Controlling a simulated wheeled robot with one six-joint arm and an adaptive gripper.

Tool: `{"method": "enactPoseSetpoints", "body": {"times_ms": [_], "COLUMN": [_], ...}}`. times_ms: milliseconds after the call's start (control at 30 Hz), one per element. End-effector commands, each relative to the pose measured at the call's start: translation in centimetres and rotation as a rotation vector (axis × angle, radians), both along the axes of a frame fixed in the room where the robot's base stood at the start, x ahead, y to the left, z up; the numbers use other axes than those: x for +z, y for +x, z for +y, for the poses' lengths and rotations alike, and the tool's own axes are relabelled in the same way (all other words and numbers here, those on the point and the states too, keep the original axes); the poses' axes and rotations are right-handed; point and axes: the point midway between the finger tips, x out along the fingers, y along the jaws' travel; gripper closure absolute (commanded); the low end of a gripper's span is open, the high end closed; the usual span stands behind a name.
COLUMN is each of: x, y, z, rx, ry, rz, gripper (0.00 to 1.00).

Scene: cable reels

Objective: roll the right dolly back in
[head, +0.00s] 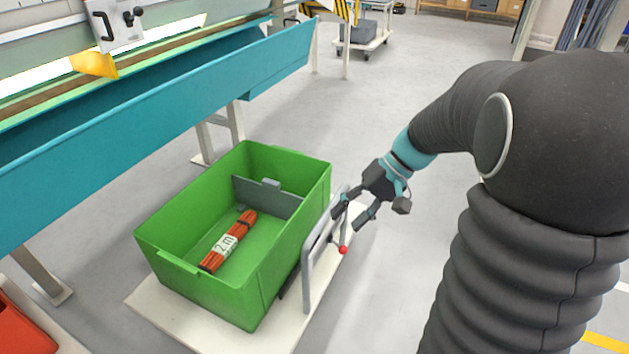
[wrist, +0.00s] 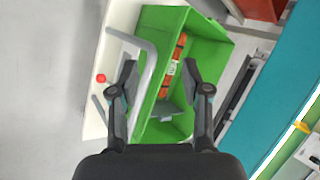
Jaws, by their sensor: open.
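The right dolly (head: 150,302) is a low white platform on the floor, carrying a green crate (head: 185,262). A grey tube handle (head: 307,275) stands upright along its right side, with a red ball (head: 343,250) beside it. My gripper (head: 347,218) is open and empty at the far end of the handle. In the wrist view the handle (wrist: 151,62) passes between the fingertips of my gripper (wrist: 160,72), nearer the left finger. I cannot tell whether they touch. The white platform (wrist: 122,15) and red ball (wrist: 101,78) also show there.
An orange cable bundle labelled "2 m" (head: 228,241) lies in the crate, beside a grey divider (head: 268,197). A teal bench (head: 150,115) with legs stands left and behind. A red crate (head: 22,325) is bottom left. Floor to the right is clear.

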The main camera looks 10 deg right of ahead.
Motion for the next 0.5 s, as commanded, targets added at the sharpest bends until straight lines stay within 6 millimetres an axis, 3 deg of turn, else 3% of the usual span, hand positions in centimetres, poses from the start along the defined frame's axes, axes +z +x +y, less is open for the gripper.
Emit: {"method": "enactPoseSetpoints", "body": {"times_ms": [200,500], "x": [-3.3,-8.4], "y": [4.8,10.2], "z": [-2.9,-8.2], "rx": [-0.047,-0.145], "ry": [0.236,0.549], "rz": [0.025,-0.041], "gripper": [0.53,0.53]}}
